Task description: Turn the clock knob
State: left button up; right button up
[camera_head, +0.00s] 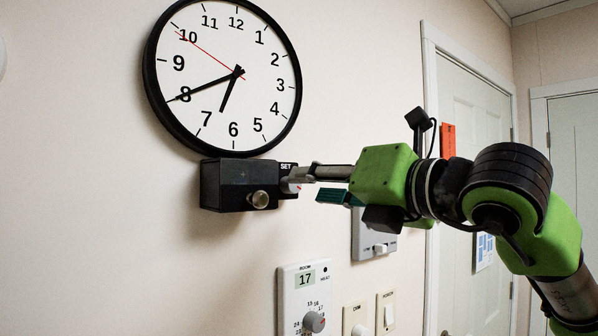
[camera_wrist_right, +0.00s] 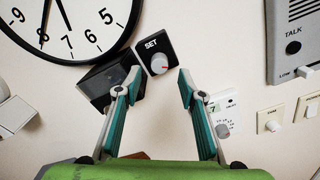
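A round black-rimmed wall clock (camera_head: 225,75) hangs at the upper left; its face (camera_wrist_right: 65,22) also shows in the wrist view. My left gripper is out of view.
A thermostat (camera_head: 291,277) reading 17 is below, beside two switch plates (camera_head: 386,318). An intercom panel (camera_head: 360,239) with a slider is behind my gripper. A white door (camera_head: 465,95) stands at the right. The wall left of the box is bare.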

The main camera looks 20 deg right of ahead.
aim_at(291, 185)
jog(key=p+x, duration=0.1)
jog(key=x, duration=0.3)
jog(key=shift+w, duration=0.2)
jog(key=shift+r, duration=0.1)
grip_shut()
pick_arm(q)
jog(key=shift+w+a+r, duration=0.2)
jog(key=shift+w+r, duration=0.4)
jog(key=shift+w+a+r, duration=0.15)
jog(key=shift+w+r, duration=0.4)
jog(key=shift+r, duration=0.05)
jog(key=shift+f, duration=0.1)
